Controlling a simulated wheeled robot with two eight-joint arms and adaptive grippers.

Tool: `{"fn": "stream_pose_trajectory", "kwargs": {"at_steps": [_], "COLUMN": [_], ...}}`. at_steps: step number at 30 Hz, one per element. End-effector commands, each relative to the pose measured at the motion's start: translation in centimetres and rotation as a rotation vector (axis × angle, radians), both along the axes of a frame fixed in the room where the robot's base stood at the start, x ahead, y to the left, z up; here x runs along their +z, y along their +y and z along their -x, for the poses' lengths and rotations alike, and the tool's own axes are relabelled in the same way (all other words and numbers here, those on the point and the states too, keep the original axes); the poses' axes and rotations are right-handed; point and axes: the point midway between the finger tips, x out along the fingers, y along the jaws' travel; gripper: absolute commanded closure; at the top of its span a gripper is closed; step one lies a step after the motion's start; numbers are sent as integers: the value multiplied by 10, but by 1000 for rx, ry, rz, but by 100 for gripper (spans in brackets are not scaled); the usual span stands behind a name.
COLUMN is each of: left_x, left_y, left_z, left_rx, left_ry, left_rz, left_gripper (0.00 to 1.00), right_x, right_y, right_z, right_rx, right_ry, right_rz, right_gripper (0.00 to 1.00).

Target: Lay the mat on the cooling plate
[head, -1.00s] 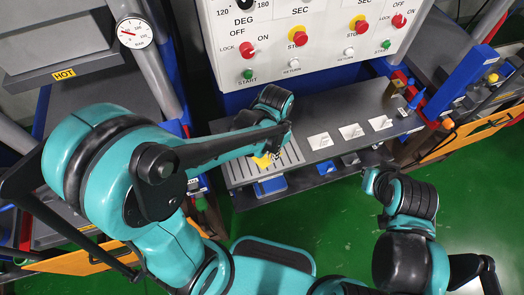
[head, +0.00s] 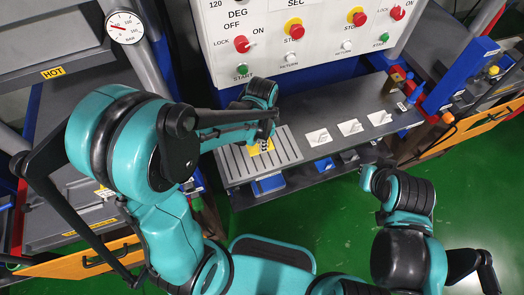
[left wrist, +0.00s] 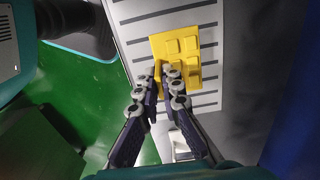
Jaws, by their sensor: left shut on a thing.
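The yellow mat (head: 262,147), with raised squares on it, is over the grey slotted cooling plate (head: 288,148) at the left of the shelf. In the left wrist view the mat (left wrist: 187,50) overlaps the slotted plate (left wrist: 135,22); whether it touches the plate I cannot tell. My left gripper (head: 264,133) is shut on the mat's near edge; its fingertips (left wrist: 170,78) show there in the wrist view. In the head view my left arm hides part of the plate.
White cards (head: 350,127) stand along the shelf (head: 350,100) right of the plate. A blue tray (head: 268,184) sits below the plate's front. The control panel (head: 310,40) with buttons rises behind. A blue-handled item (head: 413,95) is at the shelf's right end.

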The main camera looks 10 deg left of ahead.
Motion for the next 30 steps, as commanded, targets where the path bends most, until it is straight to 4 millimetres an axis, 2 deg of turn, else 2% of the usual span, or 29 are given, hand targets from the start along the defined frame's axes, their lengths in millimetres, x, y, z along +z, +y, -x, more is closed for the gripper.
{"fn": "stream_pose_trajectory", "kwargs": {"at_steps": [7,19,22,30], "left_x": [-37,-42,-41,-40], "left_y": [0,0,0,0], "left_z": [0,0,0,0], "left_rx": [0,0,0,0], "left_ry": [0,0,0,0], "left_rz": [0,0,0,0], "left_gripper": [100,100,73,73], "right_x": [-18,-21,-20,-20], "right_y": [0,0,0,0], "right_z": [0,0,0,0], "right_rx": [0,0,0,0], "right_ry": [0,0,0,0], "right_rz": [0,0,0,0], "right_gripper": [100,100,100,100]}}
